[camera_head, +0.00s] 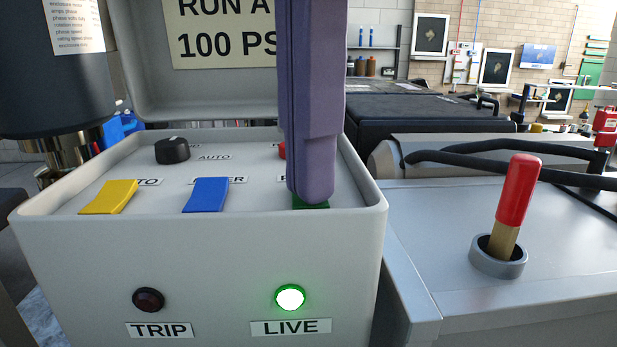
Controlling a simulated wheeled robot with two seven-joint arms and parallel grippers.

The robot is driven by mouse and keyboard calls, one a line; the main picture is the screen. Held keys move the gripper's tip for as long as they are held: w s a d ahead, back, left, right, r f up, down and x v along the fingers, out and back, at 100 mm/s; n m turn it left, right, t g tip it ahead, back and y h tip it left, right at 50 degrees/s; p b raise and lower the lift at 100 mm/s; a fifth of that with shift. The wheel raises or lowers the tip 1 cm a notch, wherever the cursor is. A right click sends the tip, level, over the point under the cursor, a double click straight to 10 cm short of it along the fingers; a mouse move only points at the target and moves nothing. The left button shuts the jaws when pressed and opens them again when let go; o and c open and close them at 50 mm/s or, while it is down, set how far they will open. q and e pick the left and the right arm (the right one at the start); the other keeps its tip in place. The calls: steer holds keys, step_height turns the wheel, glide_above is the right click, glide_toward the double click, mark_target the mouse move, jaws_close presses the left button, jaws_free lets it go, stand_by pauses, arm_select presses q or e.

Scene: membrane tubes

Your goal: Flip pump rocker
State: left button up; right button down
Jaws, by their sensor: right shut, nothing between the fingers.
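The pump rocker is most likely the green rocker (311,204) at the right of the control box (210,250); its label is mostly covered, only a "P" showing. My right gripper (312,190) comes down from above, purple and shut with nothing in it. Its tips are at the green rocker and hide most of it; contact looks likely but I cannot be sure. The rocker's tilt is hidden. A yellow rocker (109,197) and a blue rocker (206,195) sit to its left. The LIVE lamp (290,297) glows green; the TRIP lamp (148,300) is dark. My left gripper is not in view.
A black knob (172,151) and a partly hidden red part (282,150) sit behind the rockers. The raised lid (200,95) stands behind. A red-handled lever (517,190) stands on the grey bench at right. A dark cylinder (60,95) hangs at left.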

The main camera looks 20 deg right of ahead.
step_height(320, 180, up, 2)
steer(key=shift+r+p, duration=0.2)
steer(key=shift+p, duration=0.9)
steer(key=shift+r, duration=0.15)
step_height(320, 180, up, 4)
